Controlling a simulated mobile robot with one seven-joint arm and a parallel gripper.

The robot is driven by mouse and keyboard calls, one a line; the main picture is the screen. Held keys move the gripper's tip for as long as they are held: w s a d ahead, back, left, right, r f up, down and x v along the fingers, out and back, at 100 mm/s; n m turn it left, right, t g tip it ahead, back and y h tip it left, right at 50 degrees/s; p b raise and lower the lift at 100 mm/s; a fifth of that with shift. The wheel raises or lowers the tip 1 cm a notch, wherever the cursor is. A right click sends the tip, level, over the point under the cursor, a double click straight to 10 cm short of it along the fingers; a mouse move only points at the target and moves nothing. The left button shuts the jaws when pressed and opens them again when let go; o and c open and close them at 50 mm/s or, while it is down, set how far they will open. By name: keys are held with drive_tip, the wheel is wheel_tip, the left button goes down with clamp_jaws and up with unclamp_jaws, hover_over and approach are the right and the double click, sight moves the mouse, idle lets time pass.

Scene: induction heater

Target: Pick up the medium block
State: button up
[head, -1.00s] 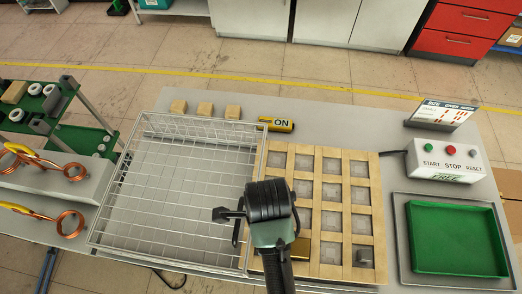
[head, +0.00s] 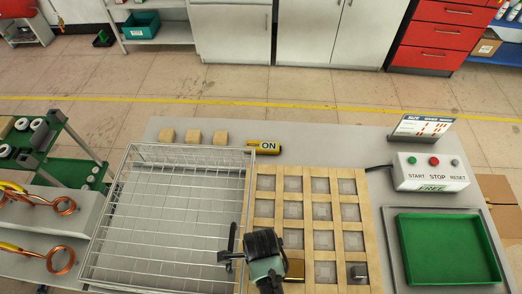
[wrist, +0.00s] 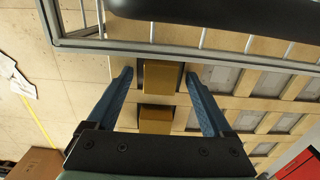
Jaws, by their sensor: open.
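A gold block (head: 295,268) sits in the near left part of the wooden grid (head: 335,242), partly hidden by my arm. A grey block (head: 357,271) sits in a near right compartment. In the wrist view my gripper (wrist: 158,75) is open, its blue fingers apart. One gold block (wrist: 161,77) shows between the fingertips, and a second gold block (wrist: 155,119) shows closer to the palm. No finger visibly touches them. I cannot tell from the labels which one is the medium block. In the head view my gripper's fingertips are hidden.
A wire basket (head: 160,152) stands left of the grid; its rim (wrist: 200,50) crosses the wrist view. Copper coils (head: 61,262) are at left.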

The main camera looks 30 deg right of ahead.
clamp_jaws()
idle(0.4)
drive_tip(key=shift+w, duration=0.1)
